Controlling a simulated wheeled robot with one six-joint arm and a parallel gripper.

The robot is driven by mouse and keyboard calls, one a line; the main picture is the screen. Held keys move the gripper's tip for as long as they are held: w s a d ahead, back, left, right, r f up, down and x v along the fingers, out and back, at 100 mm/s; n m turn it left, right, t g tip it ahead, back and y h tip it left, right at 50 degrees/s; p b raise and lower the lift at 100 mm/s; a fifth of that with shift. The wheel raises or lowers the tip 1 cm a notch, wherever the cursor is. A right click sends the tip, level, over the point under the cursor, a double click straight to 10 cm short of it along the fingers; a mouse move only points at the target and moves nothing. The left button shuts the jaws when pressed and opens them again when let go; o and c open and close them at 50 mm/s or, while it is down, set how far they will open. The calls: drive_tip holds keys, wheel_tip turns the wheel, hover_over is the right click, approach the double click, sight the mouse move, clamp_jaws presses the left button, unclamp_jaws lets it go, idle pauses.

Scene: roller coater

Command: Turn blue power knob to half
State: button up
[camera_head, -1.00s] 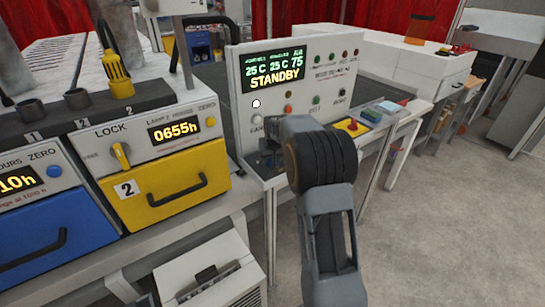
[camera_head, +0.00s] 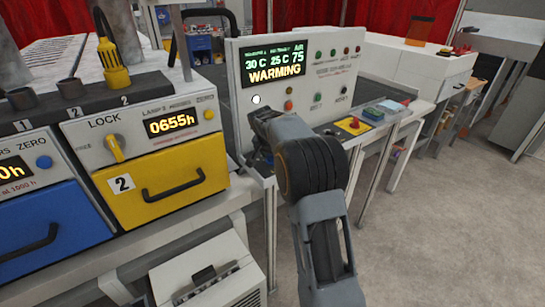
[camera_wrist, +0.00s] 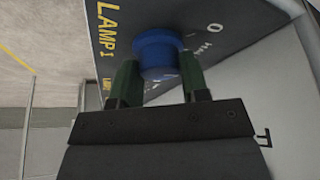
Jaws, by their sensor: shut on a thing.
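The blue power knob (camera_wrist: 155,47) shows in the wrist view on a dark panel with yellow "LAMP I" lettering and a white "0" mark. My gripper (camera_wrist: 160,68) has its two green fingers on either side of the knob and is shut on it. The knob's pointer and exact angle are mostly hidden from view. In the head view my arm covers the knob and the fingers. The control console (camera_head: 280,120) behind reads "WARMING", with 30 C, 25 C and 75.
A yellow drawer unit (camera_head: 180,170) with a LOCK knob stands left of my arm. A blue drawer unit (camera_head: 45,215) is farther left. A table with a red-and-yellow button (camera_head: 353,125) lies to the right. Floor at the right is clear.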

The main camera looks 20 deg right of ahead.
drive_tip(key=shift+m, duration=0.7)
drive_tip(key=shift+g, duration=0.4)
drive_tip(key=o, duration=0.9)
drive_tip(key=v, duration=0.7)
drive_tip(key=b+v, duration=0.1)
drive_tip(key=v, duration=0.6)
drive_tip(key=shift+a+f, duration=0.15)
drive_tip(key=shift+a, duration=0.05)
